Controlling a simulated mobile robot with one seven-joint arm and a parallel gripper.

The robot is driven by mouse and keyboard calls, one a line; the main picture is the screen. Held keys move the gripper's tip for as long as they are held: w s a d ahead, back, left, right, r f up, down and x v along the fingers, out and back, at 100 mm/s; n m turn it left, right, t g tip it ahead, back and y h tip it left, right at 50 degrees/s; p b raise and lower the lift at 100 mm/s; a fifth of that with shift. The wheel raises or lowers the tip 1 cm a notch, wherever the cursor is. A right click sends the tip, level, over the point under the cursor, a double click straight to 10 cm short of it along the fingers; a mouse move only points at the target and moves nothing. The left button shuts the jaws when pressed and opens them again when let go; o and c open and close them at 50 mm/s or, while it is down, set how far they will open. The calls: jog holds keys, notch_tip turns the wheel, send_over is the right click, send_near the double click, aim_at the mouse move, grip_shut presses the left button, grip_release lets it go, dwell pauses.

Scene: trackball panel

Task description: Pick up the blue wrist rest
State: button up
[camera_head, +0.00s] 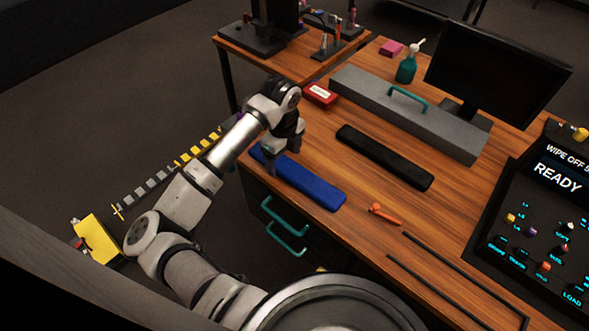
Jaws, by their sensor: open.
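The blue wrist rest (313,184) is a long, flat bar lying on the wooden desk along its front left edge. My gripper (284,160) points down at the left part of the blue wrist rest, with its fingers apart and open. The fingertips appear close to the bar's surface or sides; I cannot tell whether they touch it. My gripper and arm hide part of the bar's left end.
A black bar (384,157) lies behind the blue one. A grey box with a teal handle (408,97), a red box (320,94) and a monitor (497,75) stand farther back. An orange tool (384,214) lies to the right. Teal drawer handles (287,240) stick out below.

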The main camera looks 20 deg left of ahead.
jog(key=shift+f, duration=1)
jog(key=c, duration=1.1)
jog(key=shift+c, duration=0.2)
